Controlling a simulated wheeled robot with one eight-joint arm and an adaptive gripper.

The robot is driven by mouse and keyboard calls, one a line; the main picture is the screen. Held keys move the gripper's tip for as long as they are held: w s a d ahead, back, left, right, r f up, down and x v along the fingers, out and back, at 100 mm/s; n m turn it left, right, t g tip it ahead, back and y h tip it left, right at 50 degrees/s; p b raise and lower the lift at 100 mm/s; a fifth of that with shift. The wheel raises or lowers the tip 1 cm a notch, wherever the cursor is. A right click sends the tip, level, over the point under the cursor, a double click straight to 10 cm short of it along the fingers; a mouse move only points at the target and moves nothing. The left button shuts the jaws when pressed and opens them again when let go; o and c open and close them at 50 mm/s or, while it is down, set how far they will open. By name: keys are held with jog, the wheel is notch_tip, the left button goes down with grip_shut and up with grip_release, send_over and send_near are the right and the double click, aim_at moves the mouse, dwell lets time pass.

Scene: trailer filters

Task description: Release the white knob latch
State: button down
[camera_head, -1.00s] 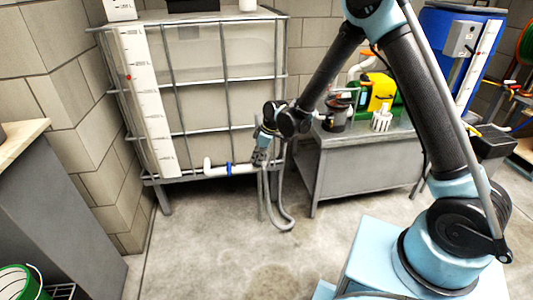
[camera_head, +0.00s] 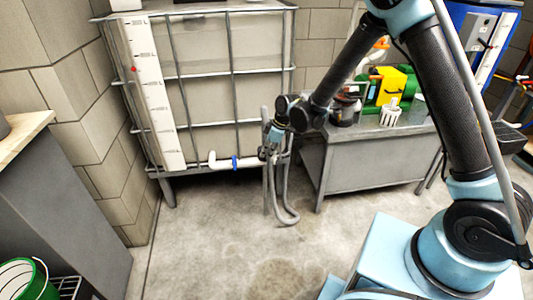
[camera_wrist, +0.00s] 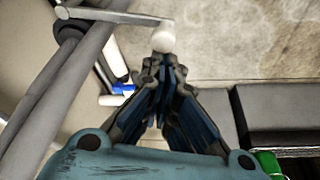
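The white knob (camera_wrist: 163,40) shows as a small round ball in the wrist view, at the end of a thin pale rod (camera_wrist: 112,16). My gripper (camera_wrist: 161,62) has its fingers drawn close together, with the tips right at the near side of the knob. The knob is not between the fingers; whether they touch it I cannot tell. In the head view my gripper (camera_head: 266,155) points down by the tank frame's lower right corner, beside the right end of a white pipe (camera_head: 220,162) with a blue ring. The knob cannot be made out there.
A caged tank (camera_head: 208,100) stands at the back. A grey metal table (camera_head: 372,165) with equipment stands close on the right. The concrete floor in front is open. A dark grey cabinet (camera_head: 65,210) stands at left.

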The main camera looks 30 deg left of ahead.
jog(key=s+a, duration=0.2)
jog(key=a, duration=0.2)
jog(key=v, duration=1)
jog(key=shift+w+d, duration=0.15)
jog(key=shift+w, duration=0.1)
